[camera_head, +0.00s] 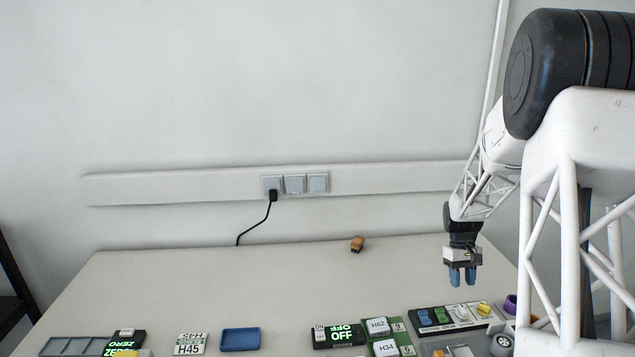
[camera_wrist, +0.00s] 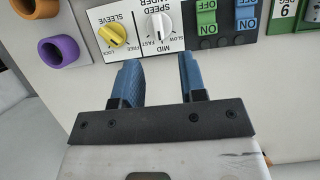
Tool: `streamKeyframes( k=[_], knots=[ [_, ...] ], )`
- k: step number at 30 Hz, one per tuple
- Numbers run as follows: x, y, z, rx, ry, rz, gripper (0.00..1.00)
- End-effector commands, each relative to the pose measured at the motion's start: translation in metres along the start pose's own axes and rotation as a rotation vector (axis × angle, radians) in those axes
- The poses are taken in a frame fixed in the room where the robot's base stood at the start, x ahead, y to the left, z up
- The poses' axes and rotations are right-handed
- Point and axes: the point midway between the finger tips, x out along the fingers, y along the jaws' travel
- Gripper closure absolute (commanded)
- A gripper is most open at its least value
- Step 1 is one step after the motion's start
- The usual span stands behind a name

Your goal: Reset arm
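My gripper (camera_head: 463,282) hangs on the right side of the head view, pointing down above the control panel (camera_head: 440,314). In the wrist view its two blue fingers (camera_wrist: 158,78) stand apart with nothing between them. Beyond the fingertips the panel shows a yellow SLEEVE knob (camera_wrist: 112,35), a white SPEED knob (camera_wrist: 158,23) and blue (camera_wrist: 246,14) and green (camera_wrist: 206,17) ON/OFF switches. The fingers look clear of the knobs, though the exact height is hard to tell.
Purple (camera_wrist: 59,51) and orange (camera_wrist: 36,7) rings lie beside the panel. Labelled blocks H62 (camera_head: 378,326) and H34 (camera_head: 385,348), a black OFF display (camera_head: 339,335) and a blue tray (camera_head: 240,340) line the front. A small brown block (camera_head: 357,244) lies at the back; the table's middle is clear.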

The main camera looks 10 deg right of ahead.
Motion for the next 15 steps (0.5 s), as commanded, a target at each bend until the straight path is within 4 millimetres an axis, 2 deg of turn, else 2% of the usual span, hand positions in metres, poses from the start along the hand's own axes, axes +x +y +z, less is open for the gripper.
streamKeyframes(
  k=[8,15],
  knots=[
    [-0.024,-0.026,0.021,0.002,0.039,0.015,0.62],
    [-0.057,-0.069,0.059,0.01,0.103,0.033,0.62]
  ],
)
